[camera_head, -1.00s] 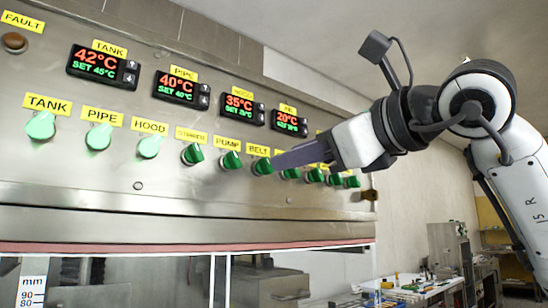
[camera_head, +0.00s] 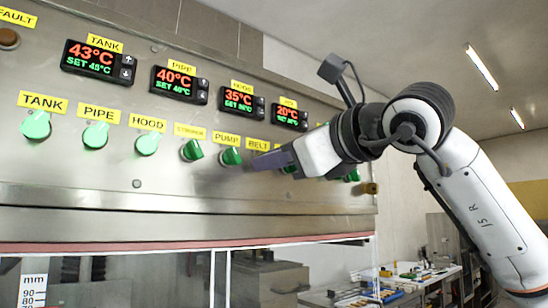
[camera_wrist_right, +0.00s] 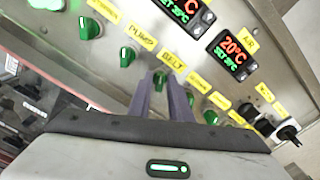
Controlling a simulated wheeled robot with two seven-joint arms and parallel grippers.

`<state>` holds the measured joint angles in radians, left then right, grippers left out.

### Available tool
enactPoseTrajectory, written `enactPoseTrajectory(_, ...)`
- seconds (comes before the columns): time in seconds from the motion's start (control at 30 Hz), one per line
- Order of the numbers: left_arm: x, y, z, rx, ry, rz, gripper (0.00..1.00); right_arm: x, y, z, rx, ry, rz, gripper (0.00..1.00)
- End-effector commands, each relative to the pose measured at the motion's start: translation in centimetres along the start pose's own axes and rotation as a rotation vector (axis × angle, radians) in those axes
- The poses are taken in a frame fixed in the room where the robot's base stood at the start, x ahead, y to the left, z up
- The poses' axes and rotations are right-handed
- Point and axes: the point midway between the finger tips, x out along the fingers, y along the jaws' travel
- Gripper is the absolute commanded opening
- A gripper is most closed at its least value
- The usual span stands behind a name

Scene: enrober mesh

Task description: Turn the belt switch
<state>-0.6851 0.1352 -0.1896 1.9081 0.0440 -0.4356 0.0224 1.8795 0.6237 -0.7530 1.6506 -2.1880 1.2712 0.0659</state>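The belt switch (camera_wrist_right: 160,80) is a green knob under the yellow BELT label (camera_head: 258,144) on the steel panel. In the head view my right gripper covers it. My right gripper (camera_head: 252,163) reaches in from the right to this knob. In the right wrist view its two purple fingers (camera_wrist_right: 160,86) stand apart, one on each side of the knob. A gap shows between them; whether they touch the knob is not clear. My left gripper is not in view.
The pump knob (camera_head: 230,157) is close on the left of my fingers. The knobs to the right are mostly behind my gripper. Temperature displays (camera_head: 238,102) sit above the knob row. A cluttered bench (camera_head: 410,280) stands in the right background.

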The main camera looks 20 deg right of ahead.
Motion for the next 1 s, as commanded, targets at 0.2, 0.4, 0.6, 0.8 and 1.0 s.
enactPoseTrajectory(0.2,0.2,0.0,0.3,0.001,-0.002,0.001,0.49,0.0,0.1,0.0,0.032,-0.001,0.000,0.00)
enactPoseTrajectory(0.4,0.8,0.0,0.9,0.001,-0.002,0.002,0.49,-0.1,0.1,-0.1,0.133,-0.003,0.000,0.00)
enactPoseTrajectory(0.6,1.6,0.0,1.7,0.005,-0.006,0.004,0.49,0.0,0.1,-0.2,0.300,-0.002,0.000,0.00)
enactPoseTrajectory(0.8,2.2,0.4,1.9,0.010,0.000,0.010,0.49,-0.1,0.0,-0.1,0.490,-0.002,0.000,0.00)
enactPoseTrajectory(1.0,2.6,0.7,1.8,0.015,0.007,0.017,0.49,-0.1,0.0,-0.1,0.677,-0.003,0.001,0.00)
